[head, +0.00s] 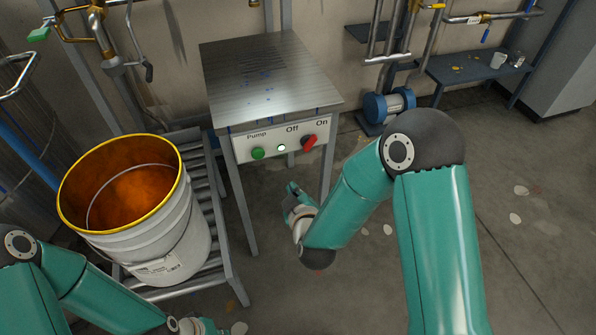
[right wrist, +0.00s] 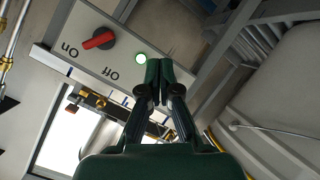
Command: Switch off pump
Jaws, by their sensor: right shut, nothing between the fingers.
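The pump panel (head: 272,156) is a white strip on the front of a metal-topped stand, marked Pump, Off and On. It has a green button (head: 258,153), a glowing pale-green lamp (head: 281,147) and a red rotary switch (head: 309,142). The switch handle slants, one end up towards On. In the right wrist view the panel is upside down, with the red switch (right wrist: 98,40) and the lit lamp (right wrist: 140,58). My right gripper (head: 291,190) is below the panel, shut and empty; its fingertips (right wrist: 153,68) appear beside the lamp. My left gripper (head: 204,326) is at the bottom edge, partly cut off.
An open white bucket (head: 170,240) with orange contents stands on a roller rack (head: 215,200) left of the stand. A blue motor (head: 388,105) and a blue bench (head: 470,68) are behind on the right. The floor right of the stand is mostly clear.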

